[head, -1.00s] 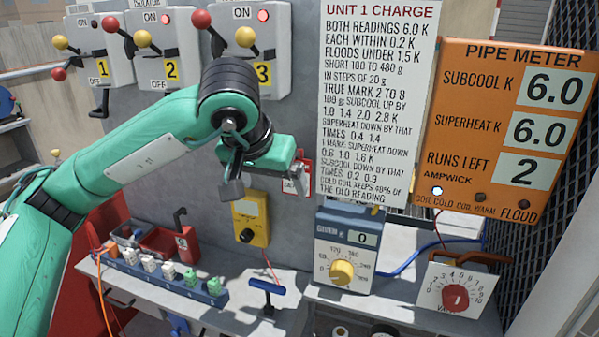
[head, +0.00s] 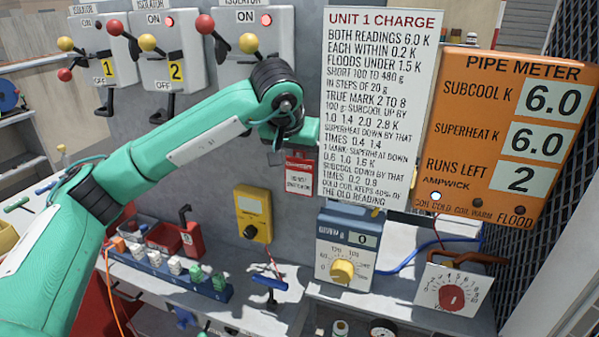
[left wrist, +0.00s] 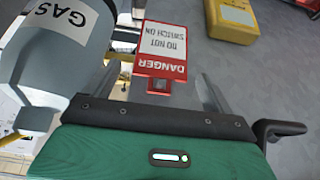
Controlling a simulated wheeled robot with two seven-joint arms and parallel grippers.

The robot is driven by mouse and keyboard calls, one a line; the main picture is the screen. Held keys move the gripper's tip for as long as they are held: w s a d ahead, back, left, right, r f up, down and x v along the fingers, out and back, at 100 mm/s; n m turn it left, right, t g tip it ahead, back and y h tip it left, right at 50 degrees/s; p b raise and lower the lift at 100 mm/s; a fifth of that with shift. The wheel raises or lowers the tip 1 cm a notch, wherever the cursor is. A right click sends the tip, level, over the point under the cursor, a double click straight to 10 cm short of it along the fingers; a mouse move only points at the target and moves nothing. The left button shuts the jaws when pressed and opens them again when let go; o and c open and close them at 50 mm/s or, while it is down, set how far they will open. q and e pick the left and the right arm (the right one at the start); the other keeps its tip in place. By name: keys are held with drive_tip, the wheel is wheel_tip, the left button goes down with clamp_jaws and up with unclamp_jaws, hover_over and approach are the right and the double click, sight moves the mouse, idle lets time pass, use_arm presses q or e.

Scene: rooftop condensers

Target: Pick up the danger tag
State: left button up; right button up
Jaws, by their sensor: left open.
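The danger tag (head: 299,175) is a small red and white card against the grey panel, just left of the white charge sheet. It also shows in the left wrist view (left wrist: 163,48), its wording upside down. My left gripper (left wrist: 163,90) is open, with its two fingers on either side of the tag's near end in that view. The tag lies beyond them, and I see no contact. In the head view my left wrist is above the tag, and its fingers are hidden, apparently behind the charge sheet. My right gripper is not in view.
A grey gas cylinder (left wrist: 62,45) stands close beside the left finger in the wrist view. The charge sheet (head: 384,110) and orange pipe meter (head: 508,135) stand at the right. Isolators with levers (head: 178,65) are above.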

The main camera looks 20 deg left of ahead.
use_arm(q)
drive_tip(key=shift+a+f, duration=0.1)
drive_tip(key=c, duration=1.3)
